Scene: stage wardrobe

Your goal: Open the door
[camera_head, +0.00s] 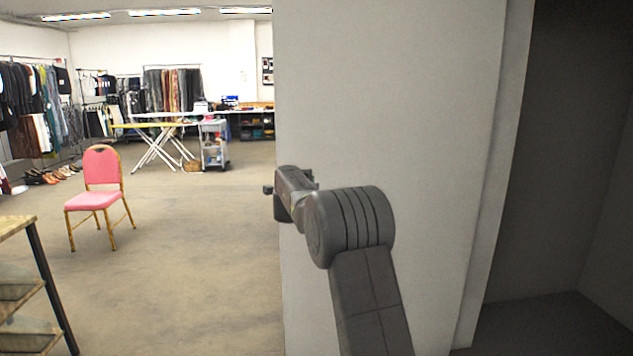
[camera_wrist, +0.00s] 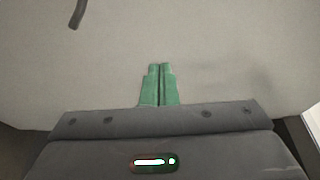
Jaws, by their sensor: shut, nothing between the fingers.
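A plain pale grey door panel (camera_head: 410,110) stands upright across the middle of the head view, with the room visible past its left edge. My gripper (camera_wrist: 158,68) has its two green fingers pressed together, empty, in front of a pale grey surface (camera_wrist: 220,60) in the wrist view. I cannot tell whether the fingertips touch it. In the head view my wrist is at the panel's left edge and the fingers are hidden.
A dark, empty-looking recess (camera_head: 555,180) lies right of the panel's pale right edge strip. A pink chair (camera_head: 93,190) stands on open floor at left. A shelf unit (camera_head: 35,270) stands at near left. Clothes racks (camera_head: 30,110) and an ironing board (camera_head: 150,126) are farther back.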

